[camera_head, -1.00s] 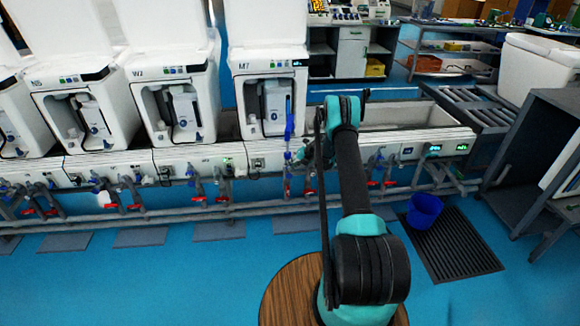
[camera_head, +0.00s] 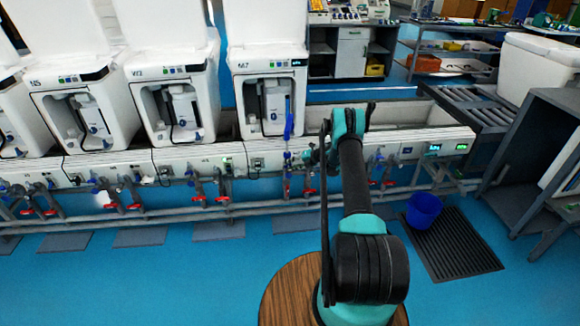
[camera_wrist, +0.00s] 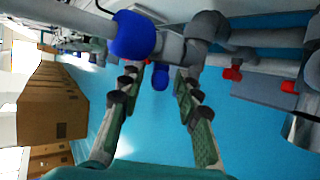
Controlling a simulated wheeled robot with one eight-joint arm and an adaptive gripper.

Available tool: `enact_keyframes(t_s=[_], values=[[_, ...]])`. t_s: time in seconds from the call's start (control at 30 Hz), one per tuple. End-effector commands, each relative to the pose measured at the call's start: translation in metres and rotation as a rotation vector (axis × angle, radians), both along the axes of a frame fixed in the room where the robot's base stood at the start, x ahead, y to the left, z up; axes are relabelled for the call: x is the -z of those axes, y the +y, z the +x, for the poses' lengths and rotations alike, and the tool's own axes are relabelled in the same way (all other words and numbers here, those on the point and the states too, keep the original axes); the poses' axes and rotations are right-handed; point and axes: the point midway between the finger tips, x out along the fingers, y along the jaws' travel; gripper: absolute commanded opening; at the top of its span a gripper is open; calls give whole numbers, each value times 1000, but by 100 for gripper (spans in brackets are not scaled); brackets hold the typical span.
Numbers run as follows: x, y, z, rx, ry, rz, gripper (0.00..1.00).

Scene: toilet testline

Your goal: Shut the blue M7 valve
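The M7 unit (camera_head: 268,57) is the white toilet unit right of centre in the head view. A blue upright handle (camera_head: 289,127) shows just in front of its lower edge, above the pipework. My gripper (camera_head: 309,160) is at the pipes below and right of M7, partly hidden by my arm. In the wrist view, my gripper (camera_wrist: 159,72) is open, with its two fingers apart. A small blue valve part (camera_wrist: 160,77) shows in the gap between the fingertips. A larger blue knob (camera_wrist: 133,36) is beyond the left finger, close to its tip. I cannot tell whether either is touched.
Grey pipes (camera_wrist: 272,38) cross beyond my fingertips. Red valve handles (camera_head: 307,192) sit low on the pipe row. Neighbouring units (camera_head: 175,97) stand left of M7.

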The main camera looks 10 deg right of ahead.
Motion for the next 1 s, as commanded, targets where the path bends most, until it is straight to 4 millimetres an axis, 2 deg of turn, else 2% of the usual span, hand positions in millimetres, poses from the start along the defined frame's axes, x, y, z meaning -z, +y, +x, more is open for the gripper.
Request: enact_keyframes(t_s=[0.37,0.47,0.8,1.0], values=[[-3,-4,-2,0,0,0,36],[-10,-13,-6,0,0,0,36],[-46,-64,-32,2,0,0,36],[-61,-83,-43,1,0,0,36]])
